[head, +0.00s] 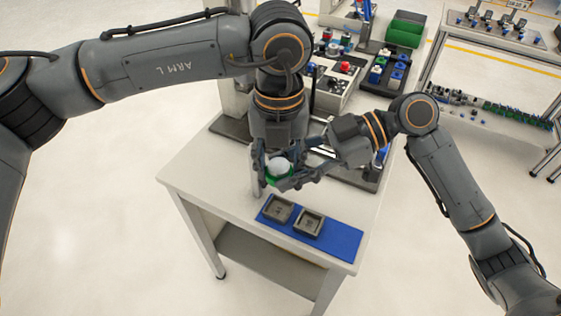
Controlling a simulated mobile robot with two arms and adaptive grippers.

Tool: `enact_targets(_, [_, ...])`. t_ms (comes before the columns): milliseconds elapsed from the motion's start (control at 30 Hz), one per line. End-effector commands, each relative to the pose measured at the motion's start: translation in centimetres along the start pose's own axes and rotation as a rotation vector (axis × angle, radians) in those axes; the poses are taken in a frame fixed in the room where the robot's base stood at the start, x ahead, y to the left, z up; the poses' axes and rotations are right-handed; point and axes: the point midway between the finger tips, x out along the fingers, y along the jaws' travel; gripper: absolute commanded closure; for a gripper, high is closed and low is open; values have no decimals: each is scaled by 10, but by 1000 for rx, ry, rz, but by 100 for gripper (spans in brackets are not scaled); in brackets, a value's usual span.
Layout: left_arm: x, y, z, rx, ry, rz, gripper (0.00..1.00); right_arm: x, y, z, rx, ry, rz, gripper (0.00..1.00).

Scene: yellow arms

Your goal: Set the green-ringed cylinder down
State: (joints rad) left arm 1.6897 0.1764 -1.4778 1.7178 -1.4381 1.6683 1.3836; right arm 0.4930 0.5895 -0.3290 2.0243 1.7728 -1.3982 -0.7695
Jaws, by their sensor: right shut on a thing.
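The green-ringed cylinder (279,167) has a pale, rounded top and green lower down. My left gripper (272,172) points down at the same spot from behind. Its fingers look spread to either side of the cylinder, and I cannot tell if they touch it. The two grippers overlap and hide part of the cylinder.
A blue mat (340,240) on the table's front right carries two grey square trays, the left one (278,209) and the right one (309,223). The front left tabletop (215,170) is clear. Equipment and a green bin (405,29) stand behind. A shelf rack (480,110) is at right.

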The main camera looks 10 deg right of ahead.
Motion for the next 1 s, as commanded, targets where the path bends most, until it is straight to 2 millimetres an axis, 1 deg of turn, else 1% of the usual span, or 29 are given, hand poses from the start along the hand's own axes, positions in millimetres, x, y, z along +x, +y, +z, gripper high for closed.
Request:
enact_targets(33, [0, -3, -1, 3, 0, -8, 84, 1, 0, -2, -2, 6, 0, 93])
enact_targets(67, [0, -3, -1, 4, 0, -8, 91, 1, 0, -2, -2, 7, 0, 93])
enact_targets(100, [-1, -3, -1, 4, -1, -9, 92, 1, 0, -2, -2, 7, -1, 55])
enact_targets(167, [-1, -4, -1, 4, 0, -10, 93, 1, 0, -2, -3, 7, -1, 42])
enact_targets(200, [-1, -3, -1, 4, 0, -9, 93, 1, 0, -2, -3, 7, -1, 34])
enact_targets(233, [-1, -3, -1, 4, 0, -9, 93, 1, 0, -2, -2, 7, -1, 30])
enact_targets(533, [-1, -3, -1, 3, 0, -7, 93, 0, 0, -2, -1, 5, -1, 30])
enact_targets(667, [-1, -2, -1, 3, 0, -7, 93, -9, 1, -1, 0, 3, 3, 30])
enact_targets(767, [-1, -2, -1, 3, 0, -7, 93, -25, 1, 0, 0, 1, 3, 30])
enact_targets(1000, [-1, -2, -1, 3, 0, -7, 93, -77, 1, 0, 0, 3, 4, 30])
